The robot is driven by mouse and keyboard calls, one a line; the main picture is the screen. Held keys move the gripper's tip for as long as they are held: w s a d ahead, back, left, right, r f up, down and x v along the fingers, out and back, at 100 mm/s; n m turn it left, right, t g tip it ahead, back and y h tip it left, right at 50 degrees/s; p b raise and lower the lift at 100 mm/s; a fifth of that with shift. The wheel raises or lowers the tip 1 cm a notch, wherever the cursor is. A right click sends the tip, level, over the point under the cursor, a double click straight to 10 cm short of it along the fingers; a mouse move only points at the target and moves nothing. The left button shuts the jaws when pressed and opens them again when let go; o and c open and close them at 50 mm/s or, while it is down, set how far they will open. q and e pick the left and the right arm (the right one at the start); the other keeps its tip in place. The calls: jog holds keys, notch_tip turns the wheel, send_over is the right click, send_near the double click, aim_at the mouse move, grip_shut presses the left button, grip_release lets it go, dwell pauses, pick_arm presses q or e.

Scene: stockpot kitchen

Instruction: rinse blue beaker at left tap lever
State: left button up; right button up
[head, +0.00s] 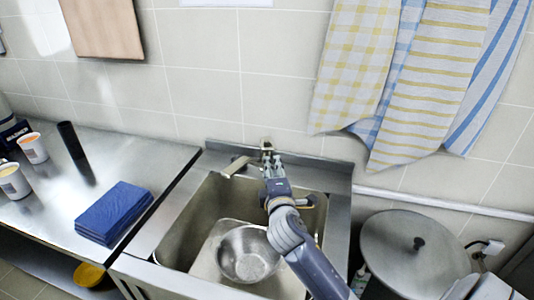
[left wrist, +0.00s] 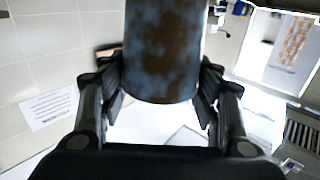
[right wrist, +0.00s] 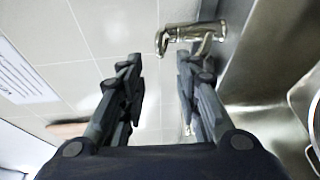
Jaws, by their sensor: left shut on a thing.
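The blue beaker (left wrist: 163,45) fills the upper middle of the left wrist view, with large brown stains on its side. My left gripper (left wrist: 160,88) is shut on it, a finger at each side; neither shows in the head view. My right gripper (head: 268,162) is at the tap behind the sink. In the right wrist view my right gripper (right wrist: 158,80) is open, with nothing between its fingers. Metal tap fittings (right wrist: 190,36) show just beyond its fingertips, nearer the right finger. The gripper partly hides the tap in the head view, so contact with a lever cannot be told.
The sink (head: 180,232) holds a metal bowl (head: 248,254). On the left counter are a folded blue cloth (head: 113,210), a dark upright cylinder (head: 70,140) and two cups (head: 33,148). Towels (head: 420,80) hang above right. A large lid (head: 412,255) lies at right.

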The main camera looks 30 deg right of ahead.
aim_at(268, 150)
jog(key=p+x, duration=0.1)
jog(key=x, duration=1)
jog(key=shift+w+d, duration=0.15)
jog(key=shift+w, duration=0.15)
jog(key=shift+c, duration=0.6)
grip_shut()
